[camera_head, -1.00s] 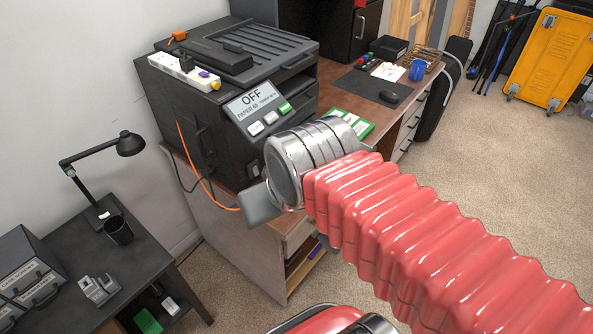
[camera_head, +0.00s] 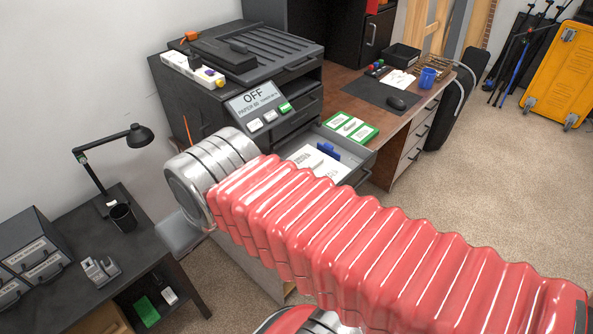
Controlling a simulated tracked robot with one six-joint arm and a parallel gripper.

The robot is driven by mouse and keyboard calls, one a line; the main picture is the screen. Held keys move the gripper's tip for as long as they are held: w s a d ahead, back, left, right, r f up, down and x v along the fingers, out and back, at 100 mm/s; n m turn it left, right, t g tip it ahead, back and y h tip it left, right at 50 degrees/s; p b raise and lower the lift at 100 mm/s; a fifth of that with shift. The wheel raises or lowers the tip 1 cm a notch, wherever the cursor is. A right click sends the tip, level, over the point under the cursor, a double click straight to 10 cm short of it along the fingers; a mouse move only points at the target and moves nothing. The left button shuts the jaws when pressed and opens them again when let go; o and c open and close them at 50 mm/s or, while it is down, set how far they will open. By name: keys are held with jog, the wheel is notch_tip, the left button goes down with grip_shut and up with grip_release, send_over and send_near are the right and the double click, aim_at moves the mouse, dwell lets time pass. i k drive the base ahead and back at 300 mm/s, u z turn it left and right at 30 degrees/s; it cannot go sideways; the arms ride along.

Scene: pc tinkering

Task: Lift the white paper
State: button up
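White paper (camera_head: 308,157) lies in an open grey tray (camera_head: 362,172) that sticks out of the black printer, with a blue piece on it. Another white sheet (camera_head: 397,78) lies on the dark desk mat. I cannot tell which one the task means. My red ribbed arm crosses in front of the tray and hides its near part.
The black printer (camera_head: 285,45) has a sign reading OFF (camera_head: 253,97). A green and white pack (camera_head: 351,127) lies beside the tray. A mouse (camera_head: 396,103) and blue mug (camera_head: 428,77) stand on the desk. A lamp (camera_head: 138,138) and black cup (camera_head: 122,216) are at the left.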

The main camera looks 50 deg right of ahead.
aim_at(321, 164)
jog(key=u, duration=1.05)
jog(key=k, duration=1)
jog(key=z, duration=1.35)
jog(key=i, duration=0.75)
jog(key=u, duration=0.05)
